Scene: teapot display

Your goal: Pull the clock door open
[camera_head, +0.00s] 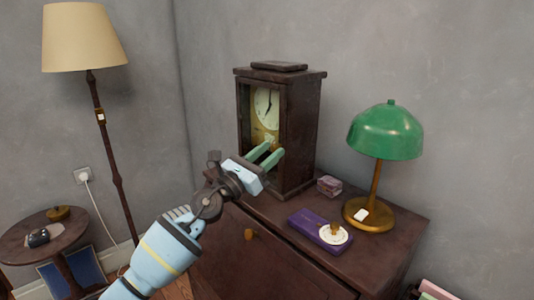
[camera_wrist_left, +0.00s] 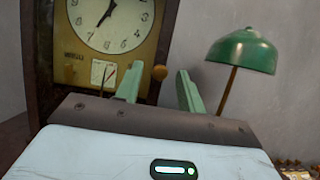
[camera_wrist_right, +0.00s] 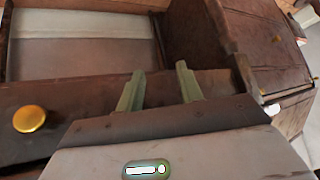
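The clock (camera_head: 305,120) is a tall dark wooden case standing on the cabinet top. Its front shows a white dial (camera_head: 266,103) and a gold panel. My left gripper (camera_head: 268,153) is open in front of the clock's lower front. My right gripper (camera_wrist_right: 159,82) is open and empty, and is outside the head view.
A green lamp (camera_head: 386,131), a purple box (camera_head: 306,221) and a small box (camera_head: 329,185) are right of the clock. A floor lamp (camera_head: 106,140) and round side table (camera_head: 20,240) stand left. The right wrist view shows a brown wooden surface with a brass knob (camera_wrist_right: 29,118).

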